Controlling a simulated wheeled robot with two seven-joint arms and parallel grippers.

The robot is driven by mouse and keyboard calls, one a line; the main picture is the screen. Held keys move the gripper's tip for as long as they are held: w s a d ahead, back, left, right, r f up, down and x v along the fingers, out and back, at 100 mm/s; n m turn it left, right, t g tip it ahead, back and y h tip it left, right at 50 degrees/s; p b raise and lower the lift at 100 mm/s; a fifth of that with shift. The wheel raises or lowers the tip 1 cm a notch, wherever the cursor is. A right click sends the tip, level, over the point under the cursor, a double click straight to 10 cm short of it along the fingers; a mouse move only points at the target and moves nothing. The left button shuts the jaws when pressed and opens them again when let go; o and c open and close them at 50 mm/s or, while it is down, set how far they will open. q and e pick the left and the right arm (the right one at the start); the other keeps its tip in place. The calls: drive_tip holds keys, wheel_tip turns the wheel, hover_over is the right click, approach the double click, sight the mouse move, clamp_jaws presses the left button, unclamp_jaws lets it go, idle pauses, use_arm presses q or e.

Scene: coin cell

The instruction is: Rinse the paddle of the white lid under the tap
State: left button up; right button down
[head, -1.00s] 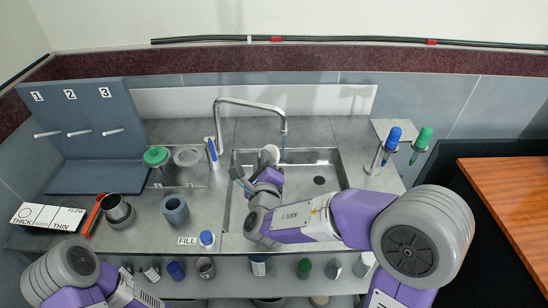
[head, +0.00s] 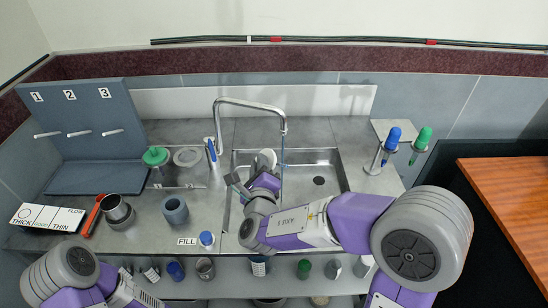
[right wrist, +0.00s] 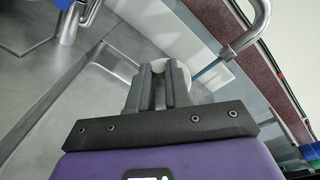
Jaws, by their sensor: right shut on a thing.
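The white lid (head: 266,158) is held over the sink basin by my right gripper (head: 262,174), which is shut on it. In the right wrist view the lid (right wrist: 180,74) shows as a pale rounded piece behind and between the gripper fingers (right wrist: 158,84). Its paddle cannot be made out. The tap (head: 250,103) arches over the basin, and a thin blue stream (head: 283,152) falls from its spout. The stream passes just right of the lid; I cannot tell whether it touches. My left arm shows at the lower left, its gripper out of view.
The steel sink (head: 334,168) has free room on the right, around the drain. A green-lidded jar (head: 156,157), a grey pot (head: 174,209) and a metal cup (head: 117,209) stand left.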

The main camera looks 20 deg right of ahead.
drive_tip(key=shift+s+a, duration=1.95)
drive_tip(key=s+a+r+p, duration=0.3)
drive_tip(key=s+a, duration=0.1)
drive_tip(key=shift+a+p, duration=0.15)
drive_tip(key=shift+p, duration=0.2)
drive_tip(key=shift+s, duration=0.1)
